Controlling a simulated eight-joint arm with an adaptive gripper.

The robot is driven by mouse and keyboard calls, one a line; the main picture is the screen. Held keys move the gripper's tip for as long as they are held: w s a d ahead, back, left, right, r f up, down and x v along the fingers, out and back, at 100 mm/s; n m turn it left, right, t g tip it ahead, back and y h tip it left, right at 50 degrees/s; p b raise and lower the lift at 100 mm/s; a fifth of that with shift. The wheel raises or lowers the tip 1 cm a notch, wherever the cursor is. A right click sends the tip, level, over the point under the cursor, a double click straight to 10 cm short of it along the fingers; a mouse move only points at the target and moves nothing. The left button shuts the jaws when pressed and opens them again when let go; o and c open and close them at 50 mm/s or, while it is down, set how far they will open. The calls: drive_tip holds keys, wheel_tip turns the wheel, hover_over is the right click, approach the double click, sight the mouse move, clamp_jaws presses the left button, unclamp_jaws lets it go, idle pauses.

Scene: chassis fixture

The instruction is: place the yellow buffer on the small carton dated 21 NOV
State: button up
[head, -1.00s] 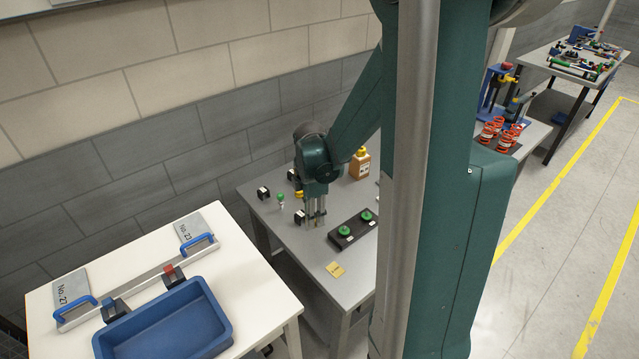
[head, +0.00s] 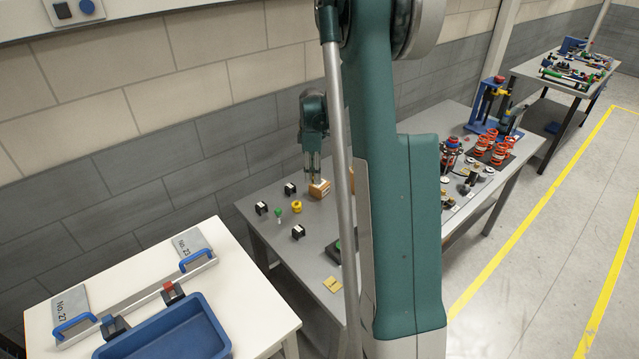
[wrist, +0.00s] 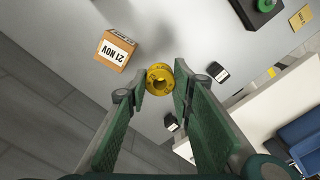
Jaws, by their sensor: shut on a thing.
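The small carton dated 21 NOV (wrist: 115,50) is brown with a white label, apart from the buffer, to the upper left in the wrist view. A small carton (head: 320,190) shows just below my fingertips in the head view; its date is unreadable there.
Another yellow piece (head: 296,207), a green-topped piece (head: 278,212) and black blocks (head: 298,232) stand on the grey table. A black base with a green knob (wrist: 264,6) is partly in view. A white table with a blue tray (head: 170,330) is at left.

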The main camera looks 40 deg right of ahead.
drive_tip(key=w+d+r+m+p, duration=0.1)
drive_tip(key=w+d+m, duration=0.1)
drive_tip(key=w+d, duration=0.4)
drive_tip(key=shift+w+d+m, duration=0.15)
drive_tip(key=shift+d+m, duration=0.25)
drive_tip(key=shift+d, duration=0.65)
approach(320, 188)
drive_tip(key=shift+w+d+f, duration=0.9)
drive_tip(key=shift+w+f, duration=0.05)
drive_tip(key=shift+w, duration=0.2)
drive_tip(key=shift+f+p, duration=0.4)
drive_tip(key=shift+f, duration=1.45)
drive_tip(key=shift+f, duration=0.2)
drive_tip(key=o, duration=0.9)
drive_tip(key=shift+c, duration=0.2)
drive_tip(key=shift+r, duration=0.15)
